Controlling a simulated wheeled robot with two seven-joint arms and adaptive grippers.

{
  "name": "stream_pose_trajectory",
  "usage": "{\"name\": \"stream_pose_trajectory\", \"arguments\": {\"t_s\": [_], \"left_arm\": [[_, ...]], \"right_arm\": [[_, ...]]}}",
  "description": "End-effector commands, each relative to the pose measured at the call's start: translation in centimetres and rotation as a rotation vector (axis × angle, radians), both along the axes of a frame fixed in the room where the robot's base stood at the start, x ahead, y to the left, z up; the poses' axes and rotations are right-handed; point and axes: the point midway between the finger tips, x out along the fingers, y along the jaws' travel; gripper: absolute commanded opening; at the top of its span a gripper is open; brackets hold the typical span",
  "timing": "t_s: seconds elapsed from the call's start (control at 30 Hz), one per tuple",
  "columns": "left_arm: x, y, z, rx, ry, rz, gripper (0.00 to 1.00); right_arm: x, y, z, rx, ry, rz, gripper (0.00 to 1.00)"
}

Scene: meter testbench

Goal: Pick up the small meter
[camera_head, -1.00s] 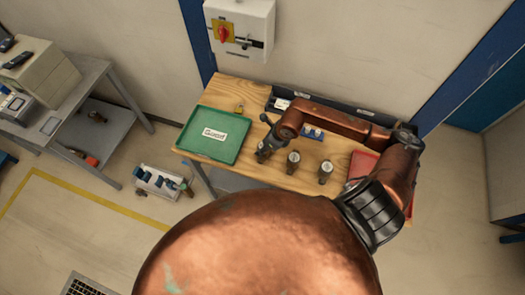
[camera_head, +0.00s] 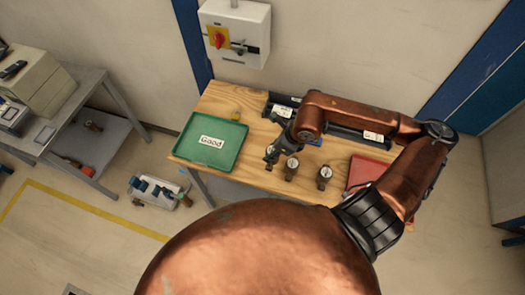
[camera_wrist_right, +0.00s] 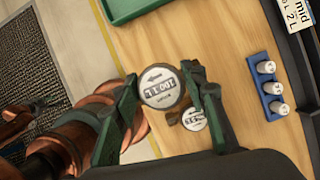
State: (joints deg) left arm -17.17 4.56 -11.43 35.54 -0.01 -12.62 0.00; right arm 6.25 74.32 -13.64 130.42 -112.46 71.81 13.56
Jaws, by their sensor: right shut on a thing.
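My right gripper (camera_head: 272,154) is above the left part of the wooden bench and shut on a small meter. In the right wrist view that meter (camera_wrist_right: 159,87) has a round white dial and sits between the two green fingertips (camera_wrist_right: 158,92). Its lower body is hidden, so I cannot tell whether it touches the bench. A second meter (camera_head: 291,168) stands close to its right; its dial (camera_wrist_right: 194,119) shows partly behind a finger in the wrist view. A third meter (camera_head: 324,178) stands further right. My left gripper is not in view.
A green tray (camera_head: 185,149) labelled "Good" lies left on the wooden bench (camera_head: 305,192). A red tray (camera_head: 362,172) lies at the right, partly behind my arm. A blue holder (camera_wrist_right: 269,87) with several small white-topped parts stands further back. A switch box (camera_head: 252,30) hangs on the wall.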

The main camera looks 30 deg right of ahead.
Motion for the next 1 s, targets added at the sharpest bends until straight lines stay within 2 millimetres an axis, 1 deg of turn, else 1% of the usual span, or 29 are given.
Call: {"name": "stream_pose_trajectory", "arguments": {"t_s": [0.03,0.1,0.3,0.5,0.7,0.87,1.0], "left_arm": [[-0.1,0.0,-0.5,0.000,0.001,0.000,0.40],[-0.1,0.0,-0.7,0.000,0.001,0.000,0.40],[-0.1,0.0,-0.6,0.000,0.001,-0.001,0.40],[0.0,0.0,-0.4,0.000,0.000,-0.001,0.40],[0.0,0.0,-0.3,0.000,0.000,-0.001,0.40],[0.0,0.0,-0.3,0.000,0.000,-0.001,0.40],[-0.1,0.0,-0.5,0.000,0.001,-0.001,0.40]], "right_arm": [[-2.0,-0.5,0.0,-0.011,0.010,0.004,0.00],[-3.4,-0.8,0.8,-0.008,0.009,0.001,0.00],[-6.1,-1.1,2.2,-0.003,0.010,0.000,0.00],[-7.2,-1.4,2.9,-0.001,0.006,-0.002,0.00],[-7.8,-1.4,3.1,0.000,0.006,-0.001,0.00],[-7.7,-1.5,3.1,0.001,0.004,0.004,0.00],[-7.1,-1.7,2.7,0.003,0.004,0.054,0.00]]}}
